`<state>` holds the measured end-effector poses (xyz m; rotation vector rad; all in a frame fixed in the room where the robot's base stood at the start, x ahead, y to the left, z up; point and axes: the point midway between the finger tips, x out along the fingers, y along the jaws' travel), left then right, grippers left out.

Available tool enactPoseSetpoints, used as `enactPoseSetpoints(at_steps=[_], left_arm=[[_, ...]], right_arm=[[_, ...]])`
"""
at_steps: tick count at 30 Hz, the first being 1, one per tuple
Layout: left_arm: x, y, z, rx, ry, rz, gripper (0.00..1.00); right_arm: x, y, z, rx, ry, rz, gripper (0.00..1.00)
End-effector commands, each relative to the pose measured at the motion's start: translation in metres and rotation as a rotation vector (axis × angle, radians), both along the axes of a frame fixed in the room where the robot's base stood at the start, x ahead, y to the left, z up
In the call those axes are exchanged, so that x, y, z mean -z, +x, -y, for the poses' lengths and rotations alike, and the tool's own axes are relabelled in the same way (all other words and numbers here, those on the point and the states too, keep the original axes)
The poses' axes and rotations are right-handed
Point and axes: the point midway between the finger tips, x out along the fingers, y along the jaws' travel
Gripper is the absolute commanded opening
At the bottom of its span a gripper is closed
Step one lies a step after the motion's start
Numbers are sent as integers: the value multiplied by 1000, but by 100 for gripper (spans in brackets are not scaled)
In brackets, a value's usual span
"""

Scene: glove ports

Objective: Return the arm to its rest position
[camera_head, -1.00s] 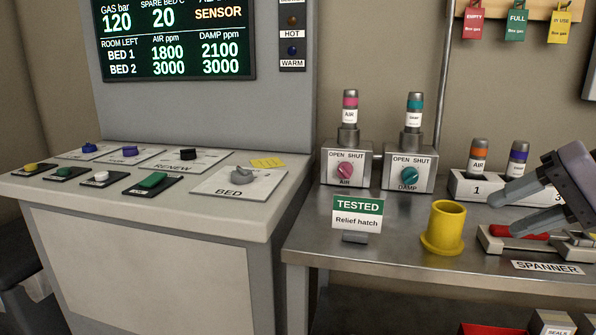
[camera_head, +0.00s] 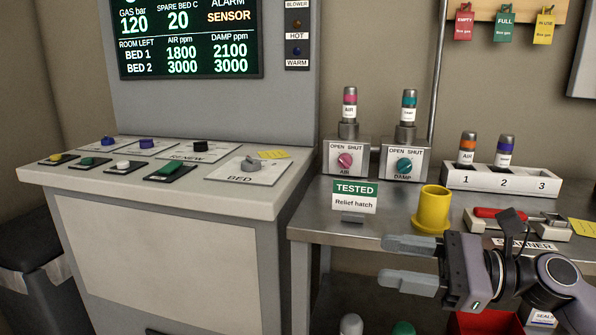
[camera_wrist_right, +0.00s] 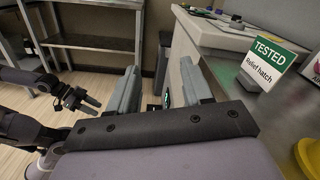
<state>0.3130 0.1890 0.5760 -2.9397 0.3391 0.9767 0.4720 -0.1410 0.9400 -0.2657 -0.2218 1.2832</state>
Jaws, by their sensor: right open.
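My right gripper (camera_head: 393,262) is low in front of the steel bench's front edge in the head view, pointing left. Its two grey fingers are apart with nothing between them. They also show apart in the right wrist view (camera_wrist_right: 160,92). My right arm comes in from the lower right corner. My left gripper (camera_wrist_right: 82,103) shows small and dark in the right wrist view, over the floor at left; its jaw opening is too small to judge. It is not in the head view.
The control console (camera_head: 230,205) stands at left. A red box (camera_head: 487,322) is below the bench.

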Motion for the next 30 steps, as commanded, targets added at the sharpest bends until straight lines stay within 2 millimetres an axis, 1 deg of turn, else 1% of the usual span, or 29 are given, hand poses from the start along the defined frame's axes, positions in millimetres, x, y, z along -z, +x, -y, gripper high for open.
enactPoseSetpoints(at_steps=[1,5,6,8,9,11,12,14,15,17,18,20,21,23,24,25,26,27,29,30], left_arm=[[0,0,0,-1,-2,0,43],[0,0,1,-3,-4,-1,43],[0,0,1,-3,-4,-2,43],[0,-1,1,-3,-3,-3,43],[1,-1,1,-3,-3,-4,43],[1,-2,1,-3,-3,-5,43],[1,-3,1,-3,-3,-6,43],[2,-3,1,-2,-4,-8,43],[2,-3,1,-2,-4,-8,43],[2,-3,1,-2,-3,-9,43],[2,-4,1,-2,-3,-9,43],[2,-4,0,-1,-2,-9,43],[2,-4,0,-1,-1,-8,43],[2,-4,0,1,1,-9,43],[2,-4,0,1,1,-9,43],[2,-4,0,2,2,-9,43],[2,-4,-1,2,3,-8,43],[2,-4,-1,3,4,-9,43],[2,-4,-1,4,5,-9,43],[2,-4,-1,4,5,-9,43]], right_arm=[[9,-2,-8,14,117,-134,49],[27,1,-14,68,418,-495,49],[34,2,-13,86,513,-608,49],[48,4,-11,114,654,-779,49],[58,5,-8,133,749,-894,49],[77,6,-3,165,894,-1069,49],[91,6,1,185,993,-1182,49],[114,3,8,220,1144,-1352,49],[132,1,13,245,1247,-1463,49],[159,-6,20,285,1406,-1625,49],[179,-12,25,313,1516,-1731,49],[209,-25,32,359,1685,-1879,49],[229,-35,36,391,1799,-1969,49],[257,-52,40,437,1969,-2089,49],[275,-65,43,468,2079,-2157,49],[288,-75,45,493,2161,-2203,49],[299,-85,46,-493,-2141,2143,49],[314,-99,47,-487,-2088,2038,49],[334,-121,48,-479,-2012,1884,49],[347,-136,49,-473,-1963,1785,49]])
